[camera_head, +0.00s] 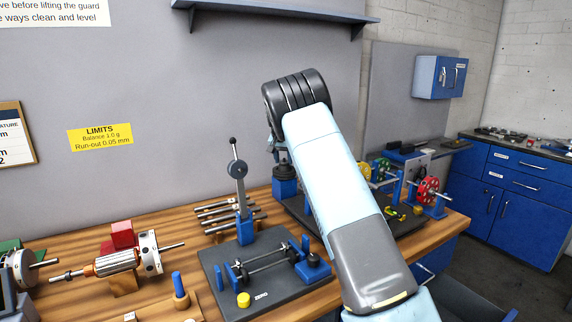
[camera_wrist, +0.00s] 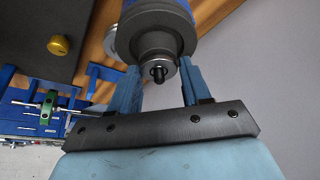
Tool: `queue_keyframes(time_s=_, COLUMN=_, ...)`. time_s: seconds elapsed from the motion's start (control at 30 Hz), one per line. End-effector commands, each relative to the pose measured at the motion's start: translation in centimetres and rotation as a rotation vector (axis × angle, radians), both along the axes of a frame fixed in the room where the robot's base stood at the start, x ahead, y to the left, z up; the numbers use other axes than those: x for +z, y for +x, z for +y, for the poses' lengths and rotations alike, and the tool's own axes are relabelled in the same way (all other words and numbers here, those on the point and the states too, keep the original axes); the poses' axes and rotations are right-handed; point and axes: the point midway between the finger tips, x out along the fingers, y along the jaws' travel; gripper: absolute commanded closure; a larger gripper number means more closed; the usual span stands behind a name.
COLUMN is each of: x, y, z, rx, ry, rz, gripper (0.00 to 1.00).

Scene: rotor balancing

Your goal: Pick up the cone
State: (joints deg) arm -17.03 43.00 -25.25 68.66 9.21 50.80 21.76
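No thing in these frames can be named the cone with certainty. A dark grey stepped round piece (camera_wrist: 163,28) with a small black tip stands between the two blue fingers of my gripper (camera_wrist: 158,70) in the wrist view. The fingers are apart, one on each side of its narrower end. Contact is not clear. In the head view my arm hides much of the gripper area. A dark round piece (camera_head: 281,158) shows above a blue block (camera_head: 285,187), just left of my arm.
The wooden bench (camera_head: 230,285) carries a dark balancing stand (camera_head: 215,262) with a yellow knob (camera_head: 243,300) and an upright gauge post (camera_head: 241,200). A rotor (camera_head: 118,262) lies at left. A shelf (camera_head: 280,12) hangs above.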

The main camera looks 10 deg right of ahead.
Motion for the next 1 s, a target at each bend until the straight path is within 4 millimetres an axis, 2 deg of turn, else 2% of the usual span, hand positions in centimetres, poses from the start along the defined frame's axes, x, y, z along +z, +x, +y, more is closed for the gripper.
queue_keyframes(time_s=0.03, x=0.0, y=0.0, z=0.0, rx=0.000, ry=0.000, rz=0.000, gripper=0.59)
queue_keyframes(time_s=0.37, x=0.0, y=0.0, z=0.1, rx=0.000, ry=0.001, rz=0.000, gripper=0.89)
queue_keyframes(time_s=0.67, x=0.3, y=0.0, z=0.1, rx=0.001, ry=0.002, rz=-0.001, gripper=0.89)
queue_keyframes(time_s=0.9, x=3.2, y=0.1, z=0.1, rx=0.000, ry=0.002, rz=-0.004, gripper=0.89)
queue_keyframes(time_s=1.0, x=4.6, y=-1.1, z=-0.3, rx=-0.001, ry=0.003, rz=-0.002, gripper=0.89)
